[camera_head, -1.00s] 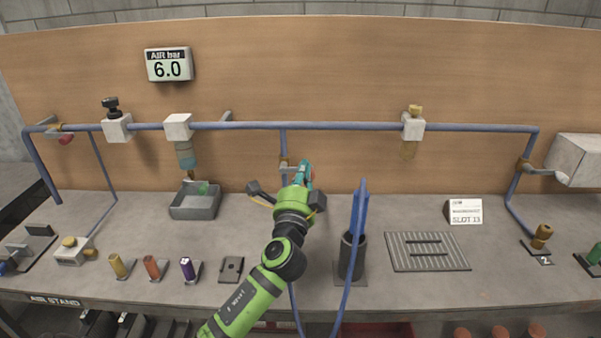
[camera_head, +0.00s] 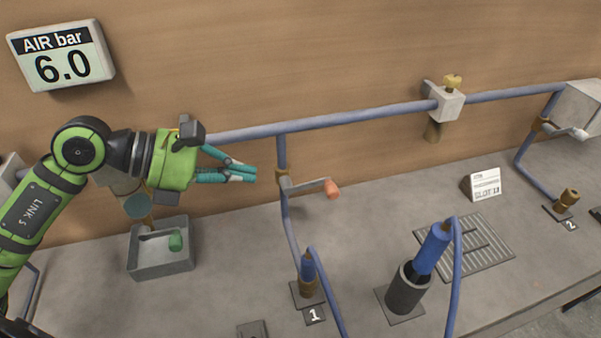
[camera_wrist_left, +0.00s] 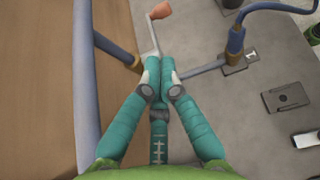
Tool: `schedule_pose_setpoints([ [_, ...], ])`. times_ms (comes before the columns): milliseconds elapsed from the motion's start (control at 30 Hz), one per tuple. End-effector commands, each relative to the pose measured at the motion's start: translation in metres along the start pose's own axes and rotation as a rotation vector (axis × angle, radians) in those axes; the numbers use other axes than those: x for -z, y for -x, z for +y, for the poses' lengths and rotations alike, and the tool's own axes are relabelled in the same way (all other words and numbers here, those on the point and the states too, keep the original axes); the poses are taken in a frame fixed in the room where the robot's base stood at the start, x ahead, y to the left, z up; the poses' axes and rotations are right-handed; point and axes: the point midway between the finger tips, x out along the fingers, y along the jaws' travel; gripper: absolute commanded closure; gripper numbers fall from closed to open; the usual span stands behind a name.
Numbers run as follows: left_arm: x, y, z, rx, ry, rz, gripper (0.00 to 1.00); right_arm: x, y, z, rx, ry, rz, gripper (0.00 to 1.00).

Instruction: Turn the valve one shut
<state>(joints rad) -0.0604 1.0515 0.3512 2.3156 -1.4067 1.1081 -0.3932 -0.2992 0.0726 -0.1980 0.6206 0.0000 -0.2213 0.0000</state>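Valve one (camera_head: 284,181) is a brass body on the vertical blue drop pipe above the label 1 (camera_head: 314,314). Its grey lever (camera_head: 308,185) reaches out to the right, across the pipe, and ends in an orange-red knob (camera_head: 332,189). The knob (camera_wrist_left: 160,10) and lever (camera_wrist_left: 153,38) also show in the left wrist view, beyond the fingertips. My left gripper (camera_head: 252,174) is left of the valve, its teal fingers pointing right towards it, with a small gap to the pipe. Its fingertips (camera_wrist_left: 159,72) are together with nothing seen between them.
The air gauge (camera_head: 62,56) reads 6.0. A long blue pipe (camera_head: 350,117) runs along the wooden wall. A grey tray (camera_head: 165,262) with a green piece stands below my left gripper. A dark holder (camera_head: 408,289) with a blue hose end stands right of outlet 1.

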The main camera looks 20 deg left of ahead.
Motion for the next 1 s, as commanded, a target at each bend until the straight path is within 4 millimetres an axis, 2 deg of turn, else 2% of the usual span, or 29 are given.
schedule_pose_setpoints([
  [133,-0.004,-0.014,0.0,0.002,0.002,-0.004,1.0,-0.009,0.012,0.008,-0.01,0.0,-0.017,0.6],
  [300,-0.006,-0.038,0.0,0.001,0.003,-0.009,1.0,-0.01,0.026,0.015,-0.018,0.004,-0.02,0.6],
  [700,-0.007,-0.11,0.0,0.002,0.006,-0.01,1.0,0.007,0.063,0.001,0.0,0.004,0.003,0.6],
  [833,-0.005,-0.126,0.0,0.002,0.005,-0.008,1.0,0.008,0.07,-0.001,0.003,0.004,0.004,0.6],
  [1000,-0.003,-0.134,0.0,0.0,0.002,-0.007,1.0,0.008,0.071,-0.001,0.002,0.005,0.003,0.6],
])
